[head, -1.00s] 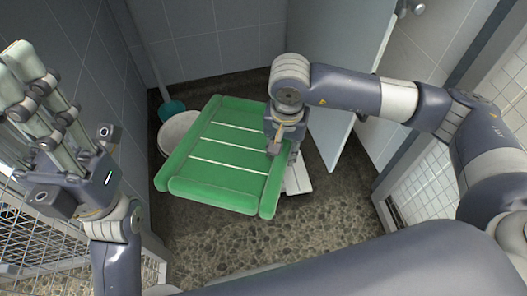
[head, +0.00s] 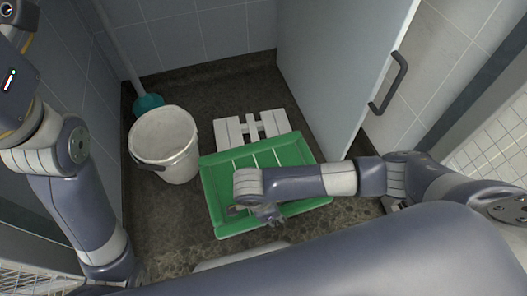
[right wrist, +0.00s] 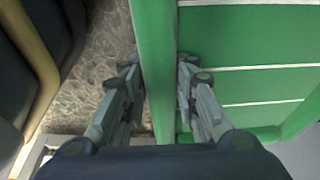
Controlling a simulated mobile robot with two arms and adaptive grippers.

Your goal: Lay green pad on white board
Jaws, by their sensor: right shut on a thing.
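The green pad (head: 220,187), with raised rims and thin pale lines, is held over the floor in the head view. My right gripper (head: 265,212) is shut on its near rim; in the right wrist view the fingers (right wrist: 160,95) sit on either side of that green rim (right wrist: 155,40). The white slatted board (head: 230,130) lies on the floor just beyond the pad. The pad hides the board's near part, and I cannot tell whether they touch. My left gripper's body (head: 12,75) shows at the left edge, away from both; its fingers are out of frame.
A white bucket (head: 165,135) stands left of the board, close to the pad. A teal-headed tool (head: 148,104) leans on the wall behind it. A grey door panel (head: 340,75) with a dark handle (head: 388,85) stands to the right. Bare floor shows behind the board.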

